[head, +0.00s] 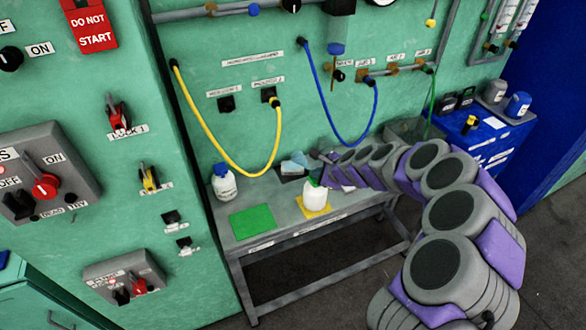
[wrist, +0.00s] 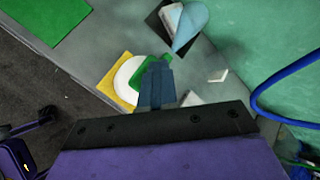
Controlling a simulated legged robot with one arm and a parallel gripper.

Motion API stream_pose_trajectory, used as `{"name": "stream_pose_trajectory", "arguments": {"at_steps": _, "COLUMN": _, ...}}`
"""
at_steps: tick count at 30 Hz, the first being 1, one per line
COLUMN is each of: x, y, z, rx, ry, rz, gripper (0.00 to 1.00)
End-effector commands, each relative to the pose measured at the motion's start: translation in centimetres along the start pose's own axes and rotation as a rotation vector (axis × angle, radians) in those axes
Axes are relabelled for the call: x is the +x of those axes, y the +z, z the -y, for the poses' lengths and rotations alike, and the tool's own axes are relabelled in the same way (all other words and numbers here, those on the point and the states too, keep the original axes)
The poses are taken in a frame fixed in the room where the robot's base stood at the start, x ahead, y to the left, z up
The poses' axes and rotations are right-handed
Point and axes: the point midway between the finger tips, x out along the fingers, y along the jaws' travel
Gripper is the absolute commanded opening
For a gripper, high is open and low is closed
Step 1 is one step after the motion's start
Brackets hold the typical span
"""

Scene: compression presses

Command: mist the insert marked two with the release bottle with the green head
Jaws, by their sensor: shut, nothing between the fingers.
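The release bottle with the green head (head: 315,201) is white and stands upright on a yellow mat (head: 313,211) on the bench. In the wrist view its round white body (wrist: 128,73) and green head (wrist: 127,94) show from above. My gripper (wrist: 158,64) is shut and empty, its fingertips over or beside the green head; I cannot tell if they touch it. In the head view my arm comes in from the right and ends behind the bottle. I cannot make out an insert marked two.
A white bottle with a blue head (head: 223,183) stands left on the bench, by a bare green mat (head: 252,221). A blue cloth-like thing (wrist: 190,25) lies on a dark mat behind. Yellow (head: 222,155) and blue (head: 334,119) hoses hang from the wall above the bench.

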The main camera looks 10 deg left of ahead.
Motion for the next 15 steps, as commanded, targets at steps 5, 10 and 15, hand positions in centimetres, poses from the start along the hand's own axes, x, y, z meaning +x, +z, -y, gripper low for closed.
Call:
{"name": "stream_pose_trajectory", "arguments": {"at_steps": 5, "x": -0.54, "y": 0.36, "z": 0.36, "rx": 0.001, "ry": 0.001, "rz": 0.000, "gripper": 0.00}}
{"name": "stream_pose_trajectory", "arguments": {"at_steps": 10, "x": -0.61, "y": 0.41, "z": 0.42, "rx": 0.001, "ry": 0.000, "rz": 0.000, "gripper": 0.00}}
{"name": "stream_pose_trajectory", "arguments": {"at_steps": 15, "x": -0.59, "y": 0.40, "z": 0.40, "rx": 0.001, "ry": 0.000, "rz": 0.000, "gripper": 0.00}}
